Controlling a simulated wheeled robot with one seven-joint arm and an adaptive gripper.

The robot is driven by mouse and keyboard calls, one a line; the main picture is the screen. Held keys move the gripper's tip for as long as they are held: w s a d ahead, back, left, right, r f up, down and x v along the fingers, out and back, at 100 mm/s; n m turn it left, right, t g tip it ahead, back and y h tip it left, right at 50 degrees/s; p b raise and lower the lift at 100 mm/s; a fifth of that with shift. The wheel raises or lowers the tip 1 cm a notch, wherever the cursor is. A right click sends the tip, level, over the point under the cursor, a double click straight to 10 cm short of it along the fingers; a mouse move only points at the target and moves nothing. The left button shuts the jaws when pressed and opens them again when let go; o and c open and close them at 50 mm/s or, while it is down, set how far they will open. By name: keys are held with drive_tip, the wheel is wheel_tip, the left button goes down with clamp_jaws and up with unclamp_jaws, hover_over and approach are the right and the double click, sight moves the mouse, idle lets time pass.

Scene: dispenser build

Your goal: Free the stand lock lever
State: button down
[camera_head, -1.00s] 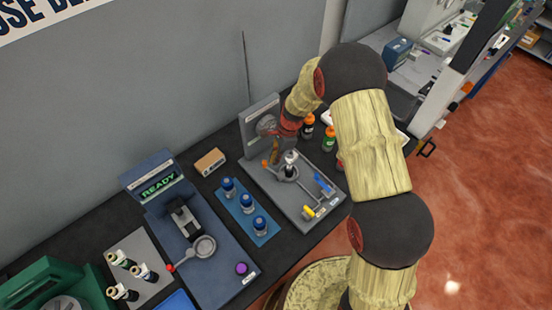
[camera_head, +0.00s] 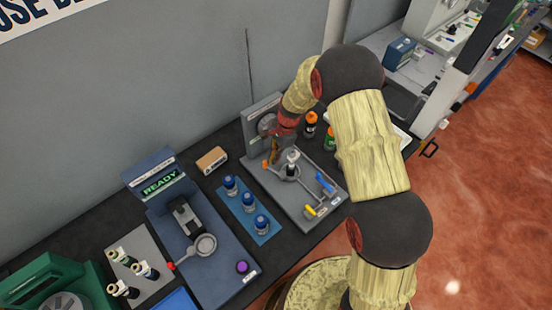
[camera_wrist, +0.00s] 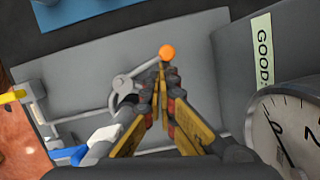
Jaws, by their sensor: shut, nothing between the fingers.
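The grey stand (camera_head: 282,196) has a flat base and an upright back panel. A grey lever with an orange ball end (camera_head: 265,163) is at its far left side. In the wrist view the orange ball (camera_wrist: 167,52) sits at the fingertips, with its grey arm running down to a round pivot at the left. My gripper (camera_head: 274,158) points down at the stand; in the wrist view its fingertips (camera_wrist: 160,72) are together, just beside the ball. Whether they touch it I cannot tell. A blue handle (camera_head: 325,183) and a yellow handle (camera_head: 310,211) are at the stand's right and front.
A round dial (camera_wrist: 285,130) is close to my gripper at the right. Several blue-capped bottles stand on a blue mat (camera_head: 264,239) to the left. A blue READY machine (camera_head: 225,278) is further left.

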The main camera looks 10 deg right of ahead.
drive_tip(key=a+n, duration=0.1)
drive_tip(key=n, duration=0.1)
drive_tip(key=s+a+n+g, duration=0.1)
drive_tip(key=n, duration=0.1)
drive_tip(key=shift+s+h, duration=0.1)
drive_tip(key=shift+h, duration=0.2)
drive_tip(key=shift+s+a+n+b, duration=0.35)
drive_tip(key=shift+s+n, duration=0.2)
drive_tip(key=shift+n, duration=0.45)
drive_tip(key=n, duration=0.2)
drive_tip(key=s+n+h, duration=0.1)
drive_tip(key=shift+s+a+n+g, duration=0.1)
drive_tip(key=shift+a+n+g, duration=0.2)
drive_tip(key=shift+a+n, duration=0.1)
drive_tip(key=s+n, duration=0.1)
drive_tip(key=n, duration=0.1)
drive_tip(key=shift+s+a+n+h, duration=0.1)
drive_tip(key=shift+s+n+h, duration=0.1)
drive_tip(key=shift+n+h, duration=0.2)
drive_tip(key=shift+s, duration=0.4)
drive_tip(key=p+v, duration=0.5)
drive_tip(key=v, duration=0.5)
